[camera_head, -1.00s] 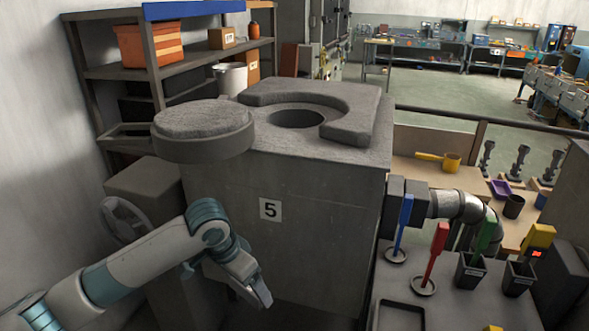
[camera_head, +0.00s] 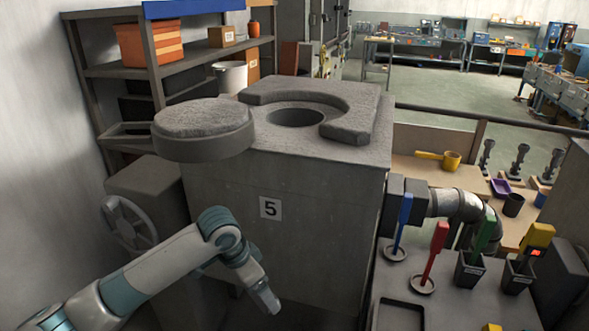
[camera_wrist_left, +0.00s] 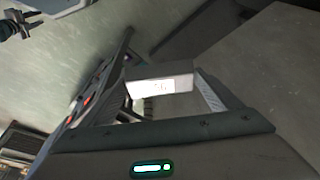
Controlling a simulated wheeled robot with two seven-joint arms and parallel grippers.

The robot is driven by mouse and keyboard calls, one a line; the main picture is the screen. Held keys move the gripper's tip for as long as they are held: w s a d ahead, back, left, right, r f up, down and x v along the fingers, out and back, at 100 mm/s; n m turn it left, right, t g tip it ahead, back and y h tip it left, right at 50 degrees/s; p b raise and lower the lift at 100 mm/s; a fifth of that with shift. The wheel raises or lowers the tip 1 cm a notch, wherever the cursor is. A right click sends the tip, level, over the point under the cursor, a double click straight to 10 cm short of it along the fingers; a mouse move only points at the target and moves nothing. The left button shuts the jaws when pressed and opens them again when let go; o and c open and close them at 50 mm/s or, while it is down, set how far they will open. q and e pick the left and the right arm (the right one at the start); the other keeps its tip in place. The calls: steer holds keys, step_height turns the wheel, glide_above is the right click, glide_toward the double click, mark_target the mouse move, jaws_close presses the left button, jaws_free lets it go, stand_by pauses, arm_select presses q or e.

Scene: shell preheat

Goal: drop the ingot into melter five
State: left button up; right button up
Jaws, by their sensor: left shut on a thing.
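Melter five (camera_head: 285,235) is a grey block with a "5" plate on its front. Its round opening (camera_head: 297,118) on top is uncovered, partly ringed by a raised grey collar. The round lid (camera_head: 203,145) is swung aside to the left. My left gripper (camera_head: 268,301) is low in front of the melter, well below the opening, pointing down. In the left wrist view, it is shut on the ingot (camera_wrist_left: 160,85), a small pale block with a bright marked face between the fingers. The head view does not clearly show the ingot. My right gripper is not in view.
A handwheel (camera_head: 128,222) is left of the melter. A shelf rack (camera_head: 110,70) with boxes and a bucket stands behind left. At right, a bench (camera_head: 395,300) holds coloured-handled tools, with a pipe (camera_head: 455,205) behind. Space above the opening is clear.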

arm_select(q)
steer(key=shift+r, duration=0.1)
steer(key=shift+a+r+n, duration=0.3)
steer(key=shift+a+r, duration=0.1)
steer(key=shift+r, duration=0.05)
steer(key=s+a+r+n+y+b, duration=0.1)
steer(key=s+a+r+n, duration=0.2)
steer(key=a+r+n, duration=0.2)
steer(key=s+a+r+n+t+y, duration=0.1)
steer(key=s+a+r+n, duration=0.2)
steer(key=a+r+n, duration=0.1)
steer(key=shift+a+r+n+y+b, duration=0.3)
steer(key=shift+a+r+n+b, duration=0.15)
steer(key=shift+a, duration=0.45)
